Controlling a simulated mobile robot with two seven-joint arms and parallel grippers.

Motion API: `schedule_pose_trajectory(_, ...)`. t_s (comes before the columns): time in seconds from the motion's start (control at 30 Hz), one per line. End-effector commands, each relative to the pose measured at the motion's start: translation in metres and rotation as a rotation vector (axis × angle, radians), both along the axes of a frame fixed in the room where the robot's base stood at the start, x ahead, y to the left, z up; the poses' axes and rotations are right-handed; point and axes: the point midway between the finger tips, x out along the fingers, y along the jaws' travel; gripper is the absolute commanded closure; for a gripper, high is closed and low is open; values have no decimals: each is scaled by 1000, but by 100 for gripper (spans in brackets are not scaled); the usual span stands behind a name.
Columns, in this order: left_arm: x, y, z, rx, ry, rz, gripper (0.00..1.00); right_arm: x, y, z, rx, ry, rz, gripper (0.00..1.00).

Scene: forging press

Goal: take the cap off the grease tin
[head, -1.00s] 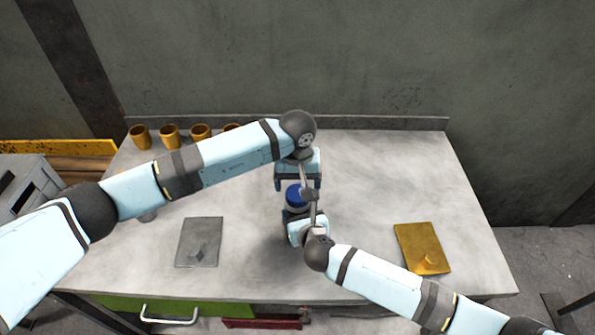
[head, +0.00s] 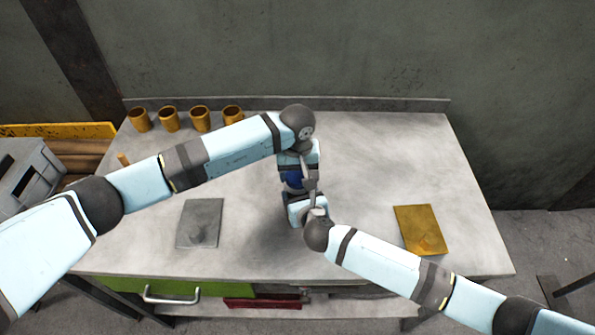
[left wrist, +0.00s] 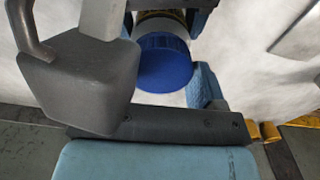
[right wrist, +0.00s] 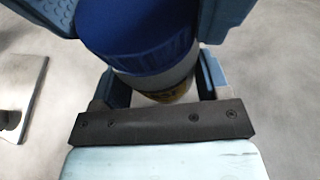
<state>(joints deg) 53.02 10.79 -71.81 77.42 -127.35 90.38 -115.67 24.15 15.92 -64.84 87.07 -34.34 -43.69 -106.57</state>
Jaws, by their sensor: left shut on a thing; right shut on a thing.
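My right gripper (head: 294,196) reaches in from the near side and is shut on the tin's body below the cap. In the head view the arms hide most of the body.
Several orange-brown cups (head: 199,118) stand along the back left of the grey bench (head: 385,150). A grey plate (head: 201,222) lies left of the tin, a yellow plate (head: 420,230) at right. The back right of the bench is clear.

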Motion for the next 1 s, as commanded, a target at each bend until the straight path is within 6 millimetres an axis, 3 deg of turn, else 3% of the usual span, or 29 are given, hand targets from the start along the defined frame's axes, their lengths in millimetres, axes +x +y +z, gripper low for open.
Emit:
schedule_pose_trajectory(0.5,0,0,0,0,4,980,65,0,0,0,0,0,0,97)
schedule_pose_trajectory(0.67,0,0,0,0,4,1109,65,0,0,0,0,0,0,97)
schedule_pose_trajectory(0.97,0,0,0,0,4,1123,65,0,0,0,0,0,0,97)
schedule_pose_trajectory(1.0,0,0,0,0,4,1122,30,0,0,0,0,0,0,97)
